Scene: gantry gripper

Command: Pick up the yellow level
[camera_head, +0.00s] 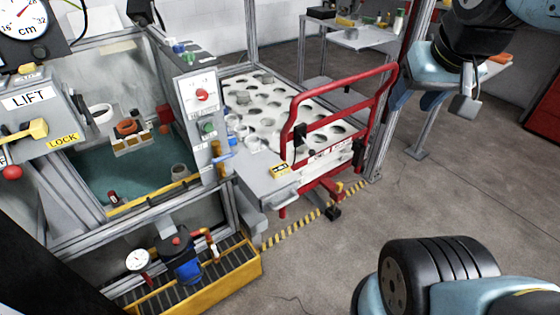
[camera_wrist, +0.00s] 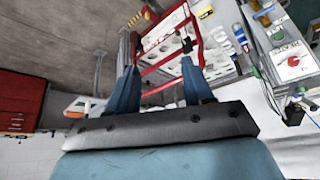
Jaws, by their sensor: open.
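The yellow level (camera_head: 280,170) is a small yellow block with a dark marking. It lies on the grey ledge (camera_head: 262,182) at the front of the perforated white table, left of the red guard rail. In the wrist view a small yellow thing (camera_wrist: 205,13) near the top edge looks like the same level. My gripper (camera_wrist: 158,70) is open in the wrist view, its two blue fingers apart with nothing between them. It is well away from the level; my arm hangs at the upper right in the head view.
The red guard rail (camera_head: 340,110) stands right beside the ledge. Left of the ledge is a control post (camera_head: 200,95) with a red knob. A yellow-edged grate (camera_head: 195,280) lies below. The floor (camera_head: 330,255) to the right is open.

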